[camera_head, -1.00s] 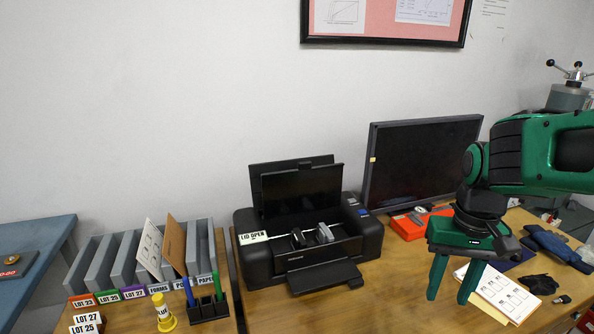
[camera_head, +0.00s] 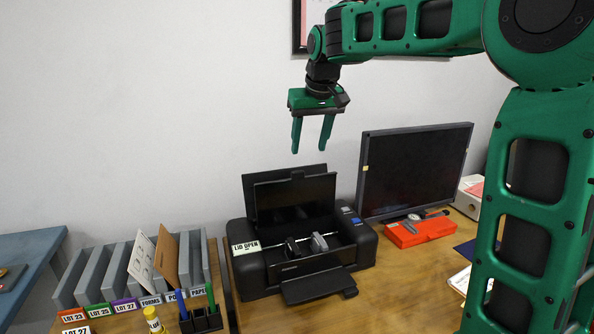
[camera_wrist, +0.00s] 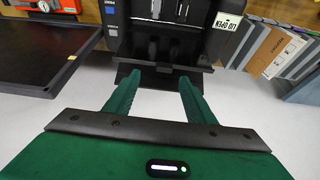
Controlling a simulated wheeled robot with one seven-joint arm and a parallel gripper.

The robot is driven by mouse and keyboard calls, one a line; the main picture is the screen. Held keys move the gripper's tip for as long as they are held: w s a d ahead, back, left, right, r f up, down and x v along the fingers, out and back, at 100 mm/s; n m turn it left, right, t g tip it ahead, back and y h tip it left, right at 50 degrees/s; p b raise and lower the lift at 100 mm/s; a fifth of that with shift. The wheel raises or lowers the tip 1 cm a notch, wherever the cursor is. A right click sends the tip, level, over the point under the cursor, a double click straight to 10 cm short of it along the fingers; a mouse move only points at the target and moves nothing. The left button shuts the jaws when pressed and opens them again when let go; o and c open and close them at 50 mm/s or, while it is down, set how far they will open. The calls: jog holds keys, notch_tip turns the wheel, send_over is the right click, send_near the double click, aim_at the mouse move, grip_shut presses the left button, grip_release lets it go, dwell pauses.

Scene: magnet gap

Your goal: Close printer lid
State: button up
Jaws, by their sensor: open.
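The black printer (camera_head: 300,260) stands on the wooden desk with its lid (camera_head: 296,198) raised upright at the back. A "LID OPEN" label (camera_head: 246,247) is on its left front, and its inside shows. My green gripper (camera_head: 311,150) is open and empty in the air above the raised lid, fingers pointing down. In the wrist view the printer (camera_wrist: 170,15) is at the top, with the lid's dark edge (camera_wrist: 165,78) near and between my open fingers (camera_wrist: 155,98); I cannot tell whether they touch.
A monitor (camera_head: 415,172) stands close to the right of the printer, with a red box (camera_head: 417,230) in front of it. Grey file dividers (camera_head: 105,268) and a pen holder (camera_head: 203,318) are at the left. The wall is behind the printer.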

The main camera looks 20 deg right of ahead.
aim_at(298, 172)
jog(key=x, duration=0.3)
jog(key=w+a+x, duration=0.1)
jog(key=x, duration=0.6)
jog(key=shift+w+a, duration=0.15)
jog(key=shift+w, duration=0.15)
grip_shut()
